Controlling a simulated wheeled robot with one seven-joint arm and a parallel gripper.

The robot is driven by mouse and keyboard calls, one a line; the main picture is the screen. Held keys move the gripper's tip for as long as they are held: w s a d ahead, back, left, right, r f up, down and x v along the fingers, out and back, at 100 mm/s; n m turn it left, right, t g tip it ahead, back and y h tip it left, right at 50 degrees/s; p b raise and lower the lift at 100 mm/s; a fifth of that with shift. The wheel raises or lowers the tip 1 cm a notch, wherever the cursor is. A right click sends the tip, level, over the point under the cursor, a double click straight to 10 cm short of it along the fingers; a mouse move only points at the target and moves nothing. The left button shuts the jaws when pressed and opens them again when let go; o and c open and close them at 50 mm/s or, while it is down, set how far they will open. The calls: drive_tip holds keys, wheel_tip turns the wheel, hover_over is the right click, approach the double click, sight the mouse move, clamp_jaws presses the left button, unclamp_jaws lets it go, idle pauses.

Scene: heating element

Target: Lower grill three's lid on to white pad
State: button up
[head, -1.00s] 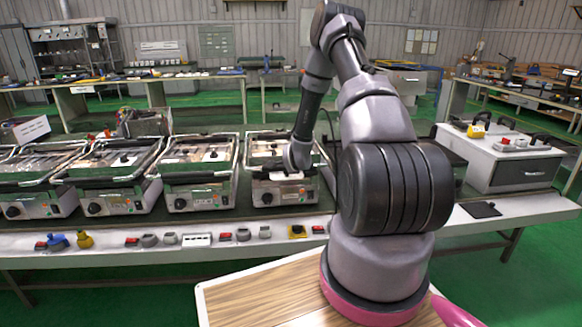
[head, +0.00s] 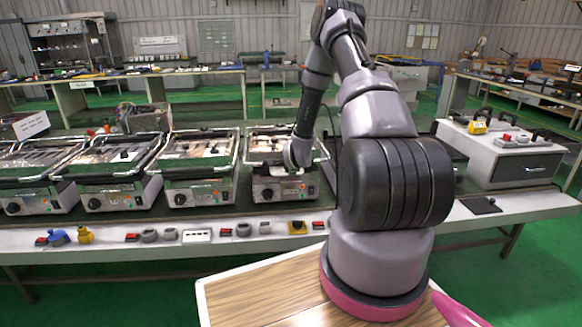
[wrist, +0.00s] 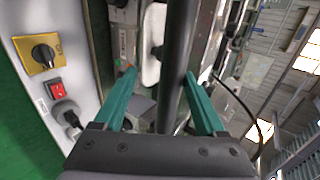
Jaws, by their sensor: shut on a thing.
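The grill at my gripper (head: 298,168) is the rightmost of the row that shows clearly, a silver box (head: 290,190) with a black knob. My gripper is at the front of its lid (head: 268,140). In the wrist view, the teal fingers of my gripper (wrist: 160,74) stand either side of a dark round bar (wrist: 180,50) and hold it. A white pad with rounded corners (wrist: 152,45) shows beyond the fingers, partly behind the bar. The gap between lid and pad cannot be judged, as my arm hides part of the grill.
Several similar grills (head: 200,190) stand to the left on the bench. Switches and knobs line its front edge (head: 150,245). A white box with a drawer (head: 520,168) stands at the right. A black, yellow-plated switch (wrist: 42,53) is near my gripper in the wrist view.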

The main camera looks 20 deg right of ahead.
drive_tip(key=v, duration=1)
drive_tip(key=shift+s+r, duration=0.15)
drive_tip(key=shift+s, duration=0.1)
drive_tip(key=shift+a, duration=0.1)
drive_tip(key=s+a+r+n+y, duration=0.1)
drive_tip(key=s+a+r+n, duration=0.15)
drive_tip(key=r, duration=0.55)
drive_tip(key=s+a+r+n+g, duration=0.1)
drive_tip(key=a+r+n, duration=0.15)
drive_tip(key=r, duration=0.45)
drive_tip(key=s+a+r+n+y, duration=0.1)
drive_tip(key=s+r+n, duration=0.15)
drive_tip(key=r, duration=0.55)
drive_tip(key=s+a+r+n+y, duration=0.1)
drive_tip(key=s+a+r+n, duration=0.1)
drive_tip(key=s, duration=0.6)
drive_tip(key=s+a+r+n+g+y, duration=0.1)
drive_tip(key=s+a+r+n, duration=0.1)
drive_tip(key=s+r+n, duration=0.2)
drive_tip(key=s+a+r+n+g+y, duration=0.1)
drive_tip(key=s+a+r+n, duration=0.2)
drive_tip(key=s+r, duration=0.5)
drive_tip(key=s, duration=0.4)
drive_tip(key=shift+n, duration=0.35)
